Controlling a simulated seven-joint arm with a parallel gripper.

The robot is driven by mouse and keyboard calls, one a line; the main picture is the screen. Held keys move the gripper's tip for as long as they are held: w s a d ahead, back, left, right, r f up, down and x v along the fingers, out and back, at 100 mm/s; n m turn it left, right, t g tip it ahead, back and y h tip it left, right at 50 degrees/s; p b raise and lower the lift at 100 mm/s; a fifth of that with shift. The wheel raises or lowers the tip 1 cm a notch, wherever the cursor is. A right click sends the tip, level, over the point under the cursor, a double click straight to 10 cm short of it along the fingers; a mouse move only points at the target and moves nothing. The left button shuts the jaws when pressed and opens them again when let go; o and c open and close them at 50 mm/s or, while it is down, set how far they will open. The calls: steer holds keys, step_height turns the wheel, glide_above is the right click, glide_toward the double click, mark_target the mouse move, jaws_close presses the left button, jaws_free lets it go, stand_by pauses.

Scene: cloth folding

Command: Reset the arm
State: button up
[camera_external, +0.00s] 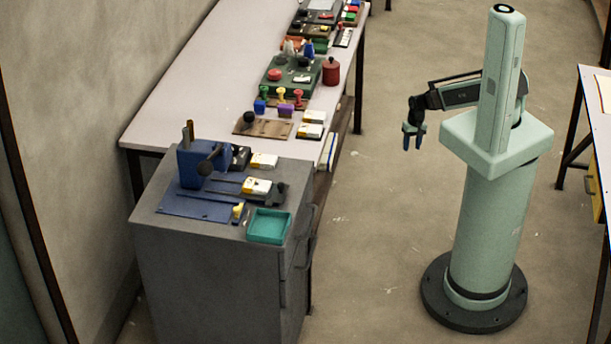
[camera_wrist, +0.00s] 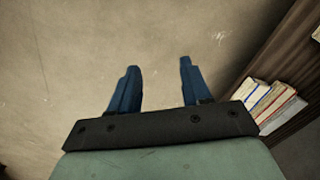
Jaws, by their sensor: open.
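My gripper (camera_external: 414,133) hangs at the end of my arm in the external view, pointing down over bare floor. It is to the left of my green column and apart from the tables and the cabinet. In the wrist view, the two blue fingers of my gripper (camera_wrist: 157,85) stand apart with only floor between them. The gripper is open and holds nothing. No cloth can be made out in either view.
A grey cabinet (camera_external: 208,262) bears a blue holder, tools and a teal tray (camera_external: 268,226). A long white table (camera_external: 185,90) with stamps and boxes stands behind it. Another table (camera_external: 592,130) is at right. Shelved books (camera_wrist: 270,104) show below right. The floor (camera_external: 375,240) between is clear.

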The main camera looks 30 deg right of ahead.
steer(key=s+f+n+g, duration=0.3)
steer(key=s+g, duration=0.3)
steer(key=s, duration=2)
steer(key=shift+s+g+h, duration=0.3)
steer(key=shift+s+g, duration=0.1)
steer(key=shift+a, duration=0.1)
